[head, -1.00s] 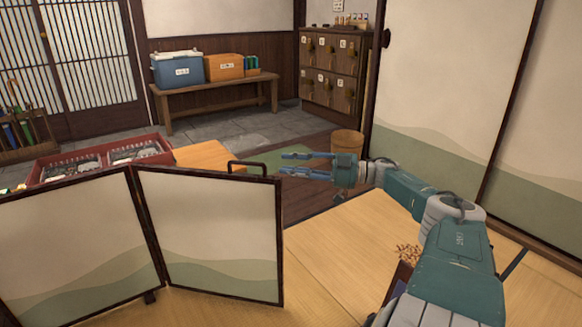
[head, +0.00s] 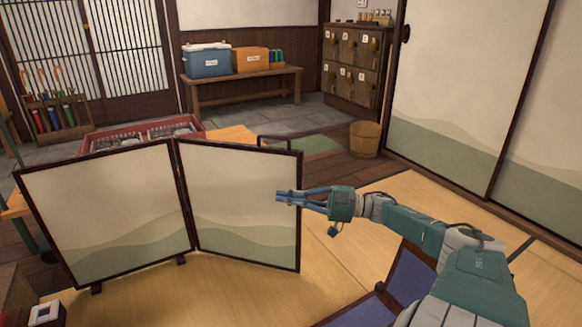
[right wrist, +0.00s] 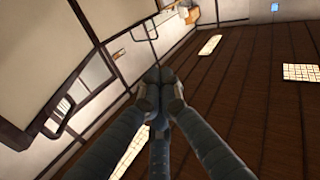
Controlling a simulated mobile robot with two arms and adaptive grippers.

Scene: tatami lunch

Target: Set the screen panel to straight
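The folding screen stands on the tatami in the head view, with a left panel (head: 105,215) and a right panel (head: 240,205) in dark frames. The panels meet at an angle at the hinge, so the screen is bent, not flat. A dark handle (head: 275,139) shows at the right panel's top edge. My right gripper (head: 280,197) is in front of the right panel, near its right edge and below the handle. Its fingertips come together in the right wrist view (right wrist: 160,78), with nothing seen between them. Whether it touches the panel is unclear. My left gripper is out of view.
A red crate (head: 92,140) stands behind the screen. A wooden bucket (head: 364,140) is on the floor beyond my right arm. A blue floor cushion or seat (head: 412,272) lies under that arm.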

